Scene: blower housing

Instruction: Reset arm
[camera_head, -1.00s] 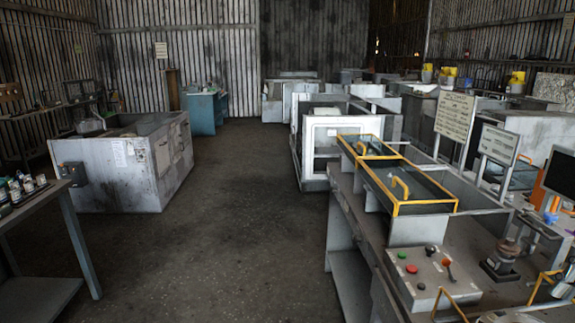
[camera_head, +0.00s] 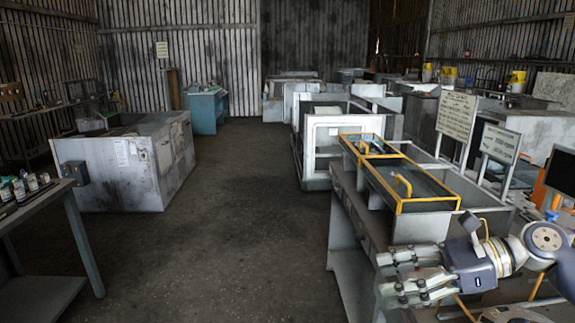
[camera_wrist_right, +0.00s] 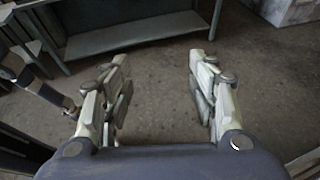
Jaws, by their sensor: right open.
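My right arm comes in from the right side of the head view. Its gripper (camera_head: 384,276) is open and empty, in front of the control box on the right bench and hiding most of that box. The right wrist view also shows the gripper (camera_wrist_right: 160,70), its two fingers apart with bare floor between them. In that view a dark arm-like part (camera_wrist_right: 35,85) shows at the left edge. My left gripper is not seen in the head view.
The right bench holds a yellow-framed glass case (camera_head: 415,205) and a sign (camera_head: 457,115). A grey cabinet (camera_head: 115,180) and a table (camera_head: 40,205) with small items stand at left. The floor (camera_head: 240,240) between them is clear.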

